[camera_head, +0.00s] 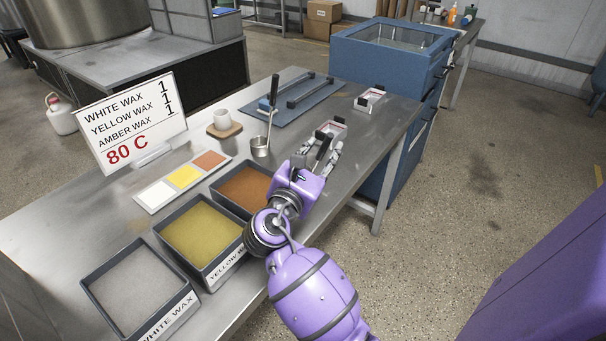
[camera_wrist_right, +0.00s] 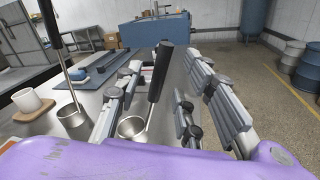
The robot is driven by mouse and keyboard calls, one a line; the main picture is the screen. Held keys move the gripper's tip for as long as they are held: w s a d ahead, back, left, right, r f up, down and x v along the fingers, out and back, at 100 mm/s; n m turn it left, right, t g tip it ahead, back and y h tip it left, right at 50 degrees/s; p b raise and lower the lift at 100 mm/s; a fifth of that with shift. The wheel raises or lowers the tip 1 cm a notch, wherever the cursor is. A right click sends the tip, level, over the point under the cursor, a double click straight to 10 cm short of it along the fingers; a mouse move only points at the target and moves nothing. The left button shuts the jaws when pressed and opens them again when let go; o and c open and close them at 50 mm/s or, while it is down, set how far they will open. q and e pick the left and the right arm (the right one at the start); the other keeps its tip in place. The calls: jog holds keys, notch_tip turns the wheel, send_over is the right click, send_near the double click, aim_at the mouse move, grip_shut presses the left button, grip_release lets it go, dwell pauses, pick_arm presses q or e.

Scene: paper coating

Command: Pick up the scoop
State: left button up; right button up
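Two metal scoops with black upright handles stand on the steel table. One scoop (camera_head: 260,148) is left of my right gripper and also shows in the wrist view (camera_wrist_right: 72,115). The other scoop's dark handle (camera_head: 323,148) is at my right gripper (camera_head: 322,153); its cup is hidden in the head view. In the wrist view its cup (camera_wrist_right: 131,128) and tilted-looking handle (camera_wrist_right: 160,72) appear between the spread fingers, nearer the left one. My right gripper is open, and I see no clear grip on the handle. My left gripper is not in view.
Bins of white wax (camera_head: 132,283), yellow wax (camera_head: 202,232) and amber wax (camera_head: 243,186) line the front edge. A sign (camera_head: 128,120), colour card (camera_head: 183,177), white cup (camera_head: 222,119) and blue board (camera_head: 262,118) lie behind. A blue cabinet (camera_head: 385,60) stands beyond the table.

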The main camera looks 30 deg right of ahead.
aim_at(325, 147)
jog(key=x, duration=0.4)
jog(key=shift+s, duration=0.1)
grip_shut()
